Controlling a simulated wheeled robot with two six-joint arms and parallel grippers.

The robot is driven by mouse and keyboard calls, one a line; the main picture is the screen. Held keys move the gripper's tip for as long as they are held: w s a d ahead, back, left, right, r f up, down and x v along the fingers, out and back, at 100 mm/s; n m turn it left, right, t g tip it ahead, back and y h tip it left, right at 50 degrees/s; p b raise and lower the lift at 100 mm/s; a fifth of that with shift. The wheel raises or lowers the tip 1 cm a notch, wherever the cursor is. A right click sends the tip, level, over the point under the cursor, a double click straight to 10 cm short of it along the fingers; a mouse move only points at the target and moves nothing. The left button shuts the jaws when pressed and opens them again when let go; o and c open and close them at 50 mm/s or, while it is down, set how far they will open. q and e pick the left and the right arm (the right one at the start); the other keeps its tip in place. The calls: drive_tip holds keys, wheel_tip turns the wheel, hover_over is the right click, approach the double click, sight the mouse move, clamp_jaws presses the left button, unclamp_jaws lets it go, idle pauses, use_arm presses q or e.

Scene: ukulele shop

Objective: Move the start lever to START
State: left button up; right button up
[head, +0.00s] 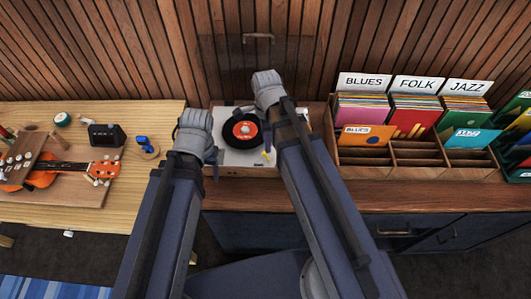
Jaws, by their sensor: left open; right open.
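The turntable (235,158) is a pale deck in a wooden case, on the counter between my arms. A black record with a red label (243,130) lies on it. A small yellow and bluish part (267,155) shows at the deck's right side, against my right arm; I cannot tell whether it is the start lever. No START marking is readable. My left gripper (197,148) is open over the deck's left edge. My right gripper (268,92) is open above the deck's back right; its arm covers the deck's right side. Neither visibly holds anything.
A raised see-through lid (257,65) with a handle stands behind the deck. Record bins (412,157) marked BLUES, FOLK and JAZZ are at right. At left, a workbench (150,113) holds an orange ukulele (75,168), a black box (106,135) and small tools.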

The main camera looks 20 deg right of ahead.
drive_tip(key=f+b, duration=0.4)
drive_tip(key=f, duration=0.1)
drive_tip(key=f+b, duration=0.2)
drive_tip(key=b, duration=0.1)
drive_tip(key=shift+s+f, duration=0.25)
drive_tip(key=shift+s, duration=0.05)
clamp_jaws()
